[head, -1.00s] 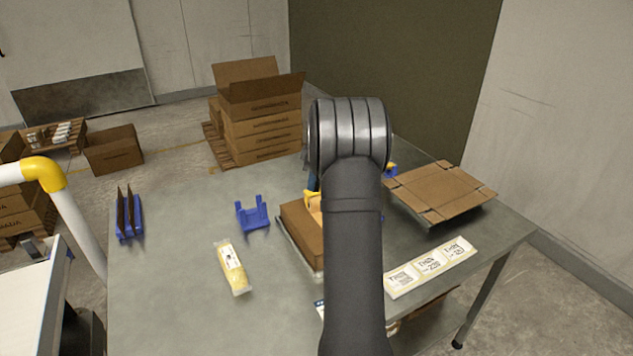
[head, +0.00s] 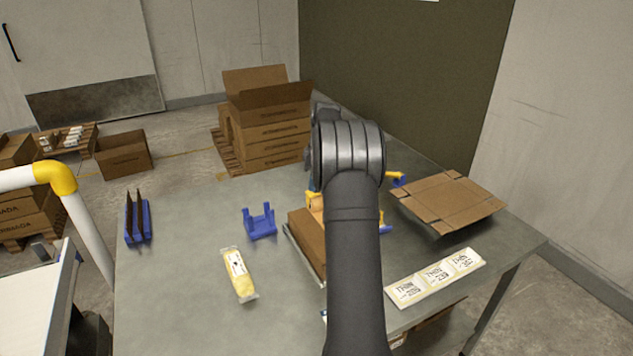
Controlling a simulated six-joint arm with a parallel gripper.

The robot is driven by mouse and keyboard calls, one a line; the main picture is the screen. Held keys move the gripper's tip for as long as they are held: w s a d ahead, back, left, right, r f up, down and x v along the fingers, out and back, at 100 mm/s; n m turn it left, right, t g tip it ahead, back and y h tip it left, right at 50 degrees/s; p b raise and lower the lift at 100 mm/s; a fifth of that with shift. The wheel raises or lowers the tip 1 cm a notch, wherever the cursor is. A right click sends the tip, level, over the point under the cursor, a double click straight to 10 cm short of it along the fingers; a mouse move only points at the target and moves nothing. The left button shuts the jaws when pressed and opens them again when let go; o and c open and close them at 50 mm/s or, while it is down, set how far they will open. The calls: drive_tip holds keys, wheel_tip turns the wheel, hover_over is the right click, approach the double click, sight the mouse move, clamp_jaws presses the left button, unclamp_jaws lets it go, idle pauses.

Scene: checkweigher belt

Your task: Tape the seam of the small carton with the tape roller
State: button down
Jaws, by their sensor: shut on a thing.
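The small carton (head: 305,241) is brown and sits on the table, its right side hidden behind my arm. The tape roller (head: 314,202), yellow with a pale roll, shows beside my arm over the carton's far end. I cannot tell whether it touches the carton. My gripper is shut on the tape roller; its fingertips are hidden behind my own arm. The blue cradle (head: 260,222) left of the carton is empty.
A yellow packet (head: 239,274) lies left of the carton. A blue rack (head: 138,222) stands at the left. A flattened carton (head: 450,200), a label strip (head: 436,278) and a yellow-and-blue item (head: 397,178) are to the right. The left front table is clear.

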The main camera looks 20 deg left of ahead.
drive_tip(key=shift+r, duration=3.55)
